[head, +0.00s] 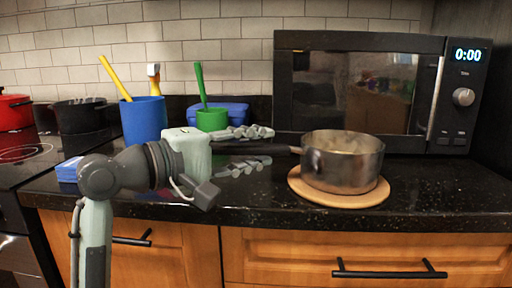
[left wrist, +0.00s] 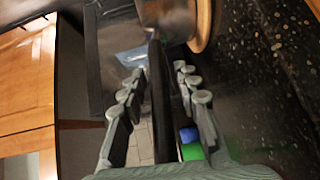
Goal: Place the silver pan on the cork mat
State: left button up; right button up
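The silver pan (head: 342,165) sits upright on the round cork mat (head: 336,200), with the mat's rim showing around its front. Its dark handle (head: 262,148) points left. My left gripper (head: 256,149) is open, with one finger above and one below the handle in the head view. In the left wrist view, the handle (left wrist: 157,90) runs between the two spread fingers (left wrist: 158,72), with gaps on both sides. The pan (left wrist: 165,15) and the mat's edge (left wrist: 205,22) show at the top there. My right gripper is not in view.
A microwave (head: 358,90) stands behind the pan. A red pot (head: 14,113) and a black pot (head: 78,115) are at left. Counter right of the mat is clear.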

pick_arm(q)
jog(key=shift+r, duration=0.15)
jog(key=v, duration=1.2)
jog(key=shift+a, duration=0.1)
